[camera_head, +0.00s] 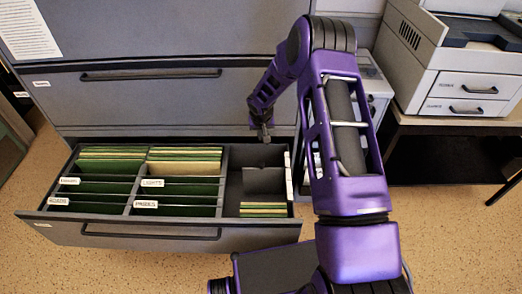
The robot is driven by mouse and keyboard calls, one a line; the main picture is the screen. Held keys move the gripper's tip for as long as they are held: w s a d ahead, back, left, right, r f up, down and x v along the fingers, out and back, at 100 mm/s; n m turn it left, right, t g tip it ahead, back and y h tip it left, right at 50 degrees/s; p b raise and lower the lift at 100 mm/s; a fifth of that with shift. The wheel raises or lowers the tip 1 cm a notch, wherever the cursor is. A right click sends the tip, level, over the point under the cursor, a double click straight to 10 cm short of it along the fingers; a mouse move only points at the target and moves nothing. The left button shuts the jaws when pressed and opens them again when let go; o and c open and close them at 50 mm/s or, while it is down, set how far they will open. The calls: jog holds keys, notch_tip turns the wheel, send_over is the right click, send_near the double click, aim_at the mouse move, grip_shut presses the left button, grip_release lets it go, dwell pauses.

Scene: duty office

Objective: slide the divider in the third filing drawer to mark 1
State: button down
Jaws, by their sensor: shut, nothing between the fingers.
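The open filing drawer (175,237) juts out at floor level from the grey cabinet. It has three compartments; the left and middle ones hold green hanging folders with white label tabs. The right compartment has a dark divider plate (264,181) standing across it, with a few folders (263,209) in front of it and a bare space behind. A white strip (289,178) runs along the right wall; its marks are too small to read. My gripper (265,137) is shut and empty, pointing down above the back of the right compartment, behind the divider and apart from it.
Two shut drawers (150,75) with black bar handles are above the open one. A printer (455,60) stands on a dark table at the right. Speckled floor (130,272) is clear in front and at left.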

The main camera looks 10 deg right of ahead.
notch_tip(320, 180, down, 12)
jog(key=shift+a+r+n+y+b, duration=0.2)
jog(key=shift+r+n+y+b, duration=0.05)
jog(key=shift+n+y+b, duration=0.1)
dwell(0.5)
jog(key=shift+s+f, duration=0.1)
jog(key=shift+s, duration=0.05)
dwell(0.3)
